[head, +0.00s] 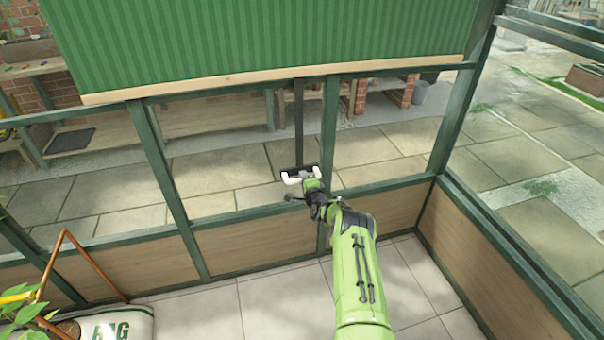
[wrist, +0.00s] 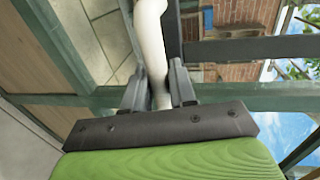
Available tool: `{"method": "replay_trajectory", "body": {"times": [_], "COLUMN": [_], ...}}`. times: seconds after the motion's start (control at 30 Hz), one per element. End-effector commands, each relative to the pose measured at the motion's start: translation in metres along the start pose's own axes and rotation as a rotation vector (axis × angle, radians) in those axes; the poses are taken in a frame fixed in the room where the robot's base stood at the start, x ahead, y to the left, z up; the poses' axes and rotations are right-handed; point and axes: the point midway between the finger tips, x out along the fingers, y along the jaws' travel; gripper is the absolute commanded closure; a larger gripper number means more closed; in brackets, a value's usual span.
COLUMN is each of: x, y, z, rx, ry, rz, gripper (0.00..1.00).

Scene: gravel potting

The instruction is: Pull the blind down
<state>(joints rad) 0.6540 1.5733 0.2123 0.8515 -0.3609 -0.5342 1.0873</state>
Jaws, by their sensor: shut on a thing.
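The green ribbed blind (head: 260,40) hangs across the upper part of the glazed wall, with a pale wooden rail (head: 270,76) along its lower edge. A dark strap (head: 299,120) hangs from the rail and ends in a white pull handle (head: 289,179). My gripper (head: 311,181) is at the handle, well below the rail. In the wrist view my gripper (wrist: 160,88) has its fingers shut on the white handle (wrist: 151,35), one on each side. The handle's lower part is hidden between the fingers.
Dark green frame posts (head: 329,130) and a low wooden panel wall (head: 275,237) stand close behind my gripper. A white sack (head: 125,322) and a copper-coloured bent tube (head: 95,262) are at lower left. The tiled floor (head: 235,305) is clear in the middle.

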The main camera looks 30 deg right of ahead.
Motion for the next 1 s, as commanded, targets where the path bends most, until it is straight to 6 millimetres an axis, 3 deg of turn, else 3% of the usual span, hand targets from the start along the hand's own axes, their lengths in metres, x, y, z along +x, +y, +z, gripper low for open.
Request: {"method": "replay_trajectory", "body": {"times": [0.27, 0.3, 0.4, 0.77, 1.0], "x": [0.000, 0.000, 0.000, -0.004, -0.044], "y": [0.003, 0.003, 0.003, 0.002, -0.003], "z": [-0.003, -0.003, -0.002, -0.001, -0.001], "rx": [-0.003, -0.003, -0.003, 0.000, 0.001], "ry": [0.006, 0.006, 0.005, 0.001, 0.001], "rz": [0.004, 0.005, 0.005, 0.006, 0.008], "gripper": [1.00, 0.73, 0.58, 0.56, 0.56]}}
